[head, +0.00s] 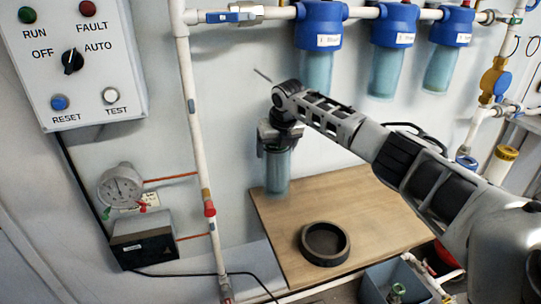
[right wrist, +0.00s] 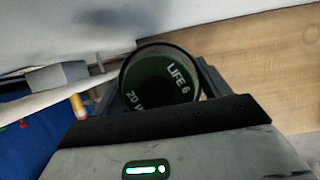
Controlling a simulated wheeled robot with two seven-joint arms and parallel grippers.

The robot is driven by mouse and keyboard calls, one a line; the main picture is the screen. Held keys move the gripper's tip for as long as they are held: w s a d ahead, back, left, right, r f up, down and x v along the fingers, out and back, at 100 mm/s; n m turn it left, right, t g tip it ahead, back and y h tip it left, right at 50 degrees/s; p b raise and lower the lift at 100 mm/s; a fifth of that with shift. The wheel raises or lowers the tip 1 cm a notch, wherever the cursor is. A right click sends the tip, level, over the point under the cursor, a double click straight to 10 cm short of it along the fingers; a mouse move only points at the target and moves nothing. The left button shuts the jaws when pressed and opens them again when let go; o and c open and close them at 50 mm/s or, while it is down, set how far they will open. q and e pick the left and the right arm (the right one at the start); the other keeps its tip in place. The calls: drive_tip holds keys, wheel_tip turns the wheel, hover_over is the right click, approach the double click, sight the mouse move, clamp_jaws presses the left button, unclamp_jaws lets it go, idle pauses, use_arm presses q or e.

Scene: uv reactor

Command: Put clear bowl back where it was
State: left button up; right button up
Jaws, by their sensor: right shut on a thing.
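The clear bowl (head: 277,172) is upright at the back left corner of the wooden board. My right gripper (head: 279,138) is shut on it near its top. I cannot tell whether its base touches the board. The gripper's fingers are mostly hidden there. My left gripper is not in view.
A black ring-shaped part (head: 325,243) lies on the wooden board (head: 375,215). Blue filter heads (head: 319,25) with clear bowls hang from the white pipe above. A vertical pipe (head: 190,110) stands left of the gripper. An open grey bin (head: 375,290) is in front.

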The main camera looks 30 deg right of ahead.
drive_tip(key=shift+w+d+r, duration=0.1)
drive_tip(key=shift+w, duration=0.2)
drive_tip(key=shift+w+f, duration=0.25)
drive_tip(key=shift+f, duration=0.15)
drive_tip(key=shift+s+f, duration=0.1)
drive_tip(key=shift+f, duration=1.4)
drive_tip(key=o, duration=1.5)
drive_tip(key=shift+o, duration=0.2)
